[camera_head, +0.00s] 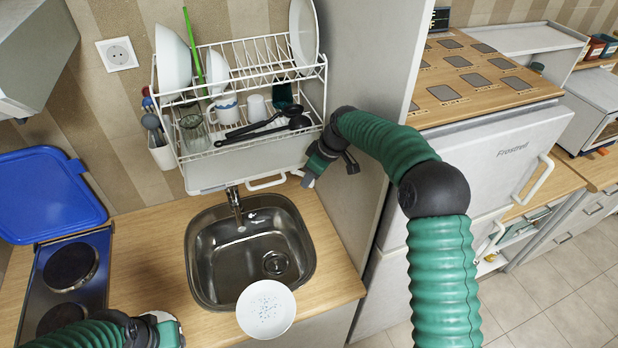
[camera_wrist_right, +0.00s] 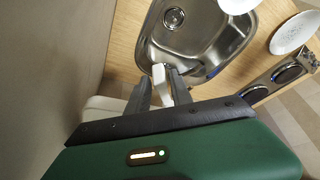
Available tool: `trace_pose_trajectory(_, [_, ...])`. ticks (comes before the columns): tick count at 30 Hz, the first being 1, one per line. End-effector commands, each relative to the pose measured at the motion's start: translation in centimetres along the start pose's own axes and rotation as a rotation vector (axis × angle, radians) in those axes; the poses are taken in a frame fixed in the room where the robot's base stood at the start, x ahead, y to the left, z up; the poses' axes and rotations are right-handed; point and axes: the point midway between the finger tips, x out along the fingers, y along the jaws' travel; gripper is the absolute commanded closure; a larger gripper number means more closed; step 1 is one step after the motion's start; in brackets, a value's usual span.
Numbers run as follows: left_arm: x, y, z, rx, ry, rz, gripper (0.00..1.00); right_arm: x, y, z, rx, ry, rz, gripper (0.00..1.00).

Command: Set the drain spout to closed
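The white dish rack (camera_head: 245,92) hangs on the wall above the sink, with a white drip tray (camera_head: 235,168) under it. A slim white piece, which looks like the drain spout (camera_wrist_right: 159,76), stands between the fingers of my right gripper (camera_wrist_right: 160,90) in the right wrist view. The fingers are apart, and I cannot tell whether either touches it. In the head view my right gripper (camera_head: 311,178) is at the tray's right end, where its fingers are hard to make out. My left gripper (camera_head: 168,330) is low at the left; its fingers are unclear.
The metal sink (camera_head: 205,255) with its tap (camera_head: 235,205) lies below the rack. A white plate (camera_head: 266,310) is at the sink's front edge. A tall grey panel (camera_head: 375,90) stands close right of the rack. A blue hob (camera_head: 92,262) is at the left.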

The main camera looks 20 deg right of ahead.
Motion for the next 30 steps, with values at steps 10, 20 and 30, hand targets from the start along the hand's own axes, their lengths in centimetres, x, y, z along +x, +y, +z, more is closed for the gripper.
trace_pose_trajectory(10, [0.0, 0.0, 0.0, 0.000, 0.000, 0.000, 0.64, 0.4, -0.1, 0.1, 0.002, -0.005, -0.006, 0.62])
trace_pose_trajectory(20, [1.4, 0.0, 0.3, 0.000, 0.000, 0.000, 0.64, 0.6, -2.3, -0.2, 0.284, -0.006, 0.115, 0.62])
trace_pose_trajectory(30, [3.2, 0.0, 0.8, 0.000, 0.000, 0.000, 0.64, -4.1, -3.8, -0.8, 0.484, -0.002, 0.198, 0.62])
